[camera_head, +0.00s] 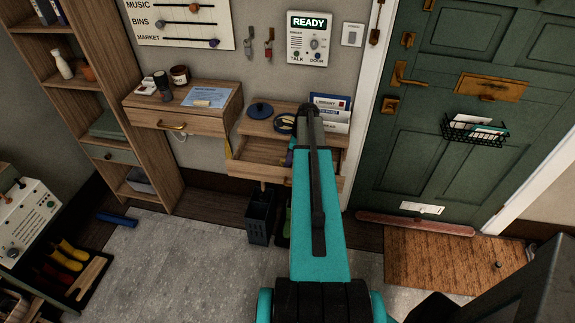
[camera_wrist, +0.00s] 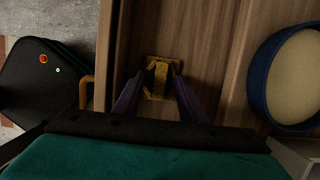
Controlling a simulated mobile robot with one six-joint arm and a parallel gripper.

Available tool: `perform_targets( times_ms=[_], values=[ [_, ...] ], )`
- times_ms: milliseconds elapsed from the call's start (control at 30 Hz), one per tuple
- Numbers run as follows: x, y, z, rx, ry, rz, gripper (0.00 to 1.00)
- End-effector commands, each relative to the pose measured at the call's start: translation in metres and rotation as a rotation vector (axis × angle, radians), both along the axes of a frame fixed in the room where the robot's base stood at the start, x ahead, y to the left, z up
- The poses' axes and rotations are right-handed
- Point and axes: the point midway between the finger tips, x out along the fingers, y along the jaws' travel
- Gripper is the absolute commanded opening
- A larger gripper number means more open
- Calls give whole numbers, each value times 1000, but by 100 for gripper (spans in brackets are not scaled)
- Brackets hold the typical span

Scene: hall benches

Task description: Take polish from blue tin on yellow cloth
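The open blue tin (camera_head: 284,123) stands on top of the small wooden cabinet and holds pale polish. It also shows at the right in the wrist view (camera_wrist: 254,75), to the right of my fingers. Its blue lid (camera_head: 260,110) lies to the left of it. My gripper (camera_wrist: 160,80) points down over the cabinet's open drawer, with its dark purple fingers (camera_head: 289,160) partly hidden by my arm in the head view. The yellow cloth (camera_wrist: 157,92) is at my fingertips, between the fingers. Whether they grip it is unclear.
The open drawer (camera_head: 258,152) juts out below the tin. A wooden desk (camera_head: 180,118) is at the left and a green door (camera_head: 450,150) at the right. A dark bin (camera_head: 259,220) stands below.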

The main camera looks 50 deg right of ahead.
Motion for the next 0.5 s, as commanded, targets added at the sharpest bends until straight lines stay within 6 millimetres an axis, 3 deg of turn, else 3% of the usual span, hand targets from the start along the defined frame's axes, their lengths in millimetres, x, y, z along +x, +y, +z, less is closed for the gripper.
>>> perform_targets(
  times_ms=[300,500],
  values=[
    [0,0,0,1,0,1,38],
    [0,1,0,1,0,1,4]
  ],
)
